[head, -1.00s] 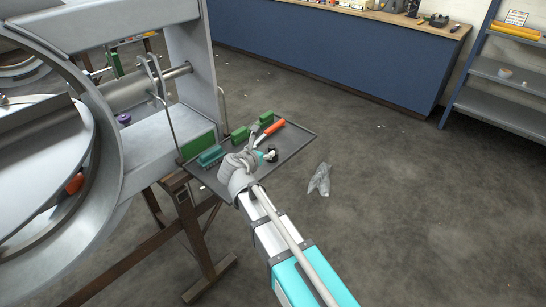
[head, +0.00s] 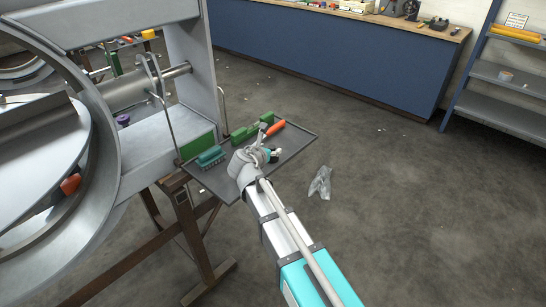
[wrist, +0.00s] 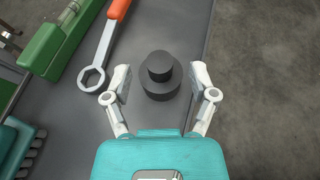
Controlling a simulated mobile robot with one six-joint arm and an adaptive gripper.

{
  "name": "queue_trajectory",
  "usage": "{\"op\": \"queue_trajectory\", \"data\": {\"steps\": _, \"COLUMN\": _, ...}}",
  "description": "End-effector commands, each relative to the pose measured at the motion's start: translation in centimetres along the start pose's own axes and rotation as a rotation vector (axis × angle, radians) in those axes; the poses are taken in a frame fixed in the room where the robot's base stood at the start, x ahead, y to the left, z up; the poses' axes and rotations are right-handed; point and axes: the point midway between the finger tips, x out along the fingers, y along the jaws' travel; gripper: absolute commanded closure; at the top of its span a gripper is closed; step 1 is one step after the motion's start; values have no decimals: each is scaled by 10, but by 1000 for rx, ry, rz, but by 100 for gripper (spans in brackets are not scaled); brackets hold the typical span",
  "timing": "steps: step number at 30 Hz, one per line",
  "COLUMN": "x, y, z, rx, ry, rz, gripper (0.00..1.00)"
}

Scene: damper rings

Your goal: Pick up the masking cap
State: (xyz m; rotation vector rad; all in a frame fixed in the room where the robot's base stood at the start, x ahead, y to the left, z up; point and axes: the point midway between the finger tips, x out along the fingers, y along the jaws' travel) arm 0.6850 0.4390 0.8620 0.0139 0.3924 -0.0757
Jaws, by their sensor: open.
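A dark grey stepped round piece (wrist: 160,80), which looks like the masking cap, stands on the grey tray (wrist: 185,20) in the wrist view. It has a wide base and a narrower top. My gripper (wrist: 161,84) is open, with one finger to the left of the piece and one to the right. Gaps show on both sides, and the height between fingers and piece is hard to judge. In the head view my gripper (head: 266,150) is over the tray (head: 300,137), and the cap is mostly hidden or too small to make out.
A wrench with an orange handle (wrist: 119,8) lies left of the cap. A green block-like tool (wrist: 60,42) and a teal brush (wrist: 14,145) are further left. The tray's right edge is close to the cap. A large metal housing (head: 150,150) stands left of the tray.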

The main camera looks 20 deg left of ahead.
Motion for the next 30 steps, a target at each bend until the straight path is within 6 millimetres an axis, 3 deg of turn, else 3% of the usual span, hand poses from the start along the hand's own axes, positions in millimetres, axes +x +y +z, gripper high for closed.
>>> {"op": "queue_trajectory", "data": {"steps": 7, "x": 23, "y": 0, "z": -1, "rx": 2, "ry": 0, "rz": 0, "gripper": 26}}
{"op": "queue_trajectory", "data": {"steps": 24, "x": 23, "y": 0, "z": 0, "rx": 1, "ry": 0, "rz": 1, "gripper": 26}}
{"op": "queue_trajectory", "data": {"steps": 30, "x": 23, "y": 0, "z": 0, "rx": 1, "ry": 0, "rz": 1, "gripper": 61}}
